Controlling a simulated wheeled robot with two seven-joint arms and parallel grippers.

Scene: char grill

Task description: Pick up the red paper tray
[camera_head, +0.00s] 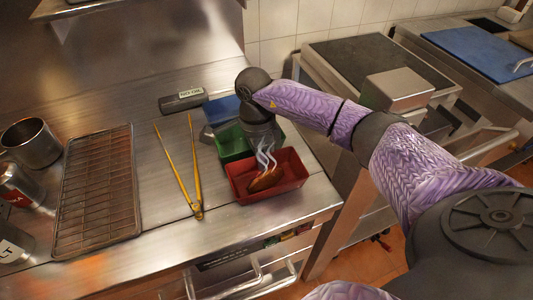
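The red paper tray (288,184) sits on the steel counter near its front right corner. A brown piece of food (266,180) lies in it. My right gripper (267,164) points down over the tray's back half, with its pale fingers close above or inside the tray. The fingers look slightly apart, but I cannot tell whether they are open or touch the tray or food. My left gripper is not in view.
A green tray (232,144) and a blue tray (221,108) stand just behind the red one. Yellow-handled tongs (194,165), a wire rack (97,190) and a metal cup (32,143) are to the left. The counter's front edge is close.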

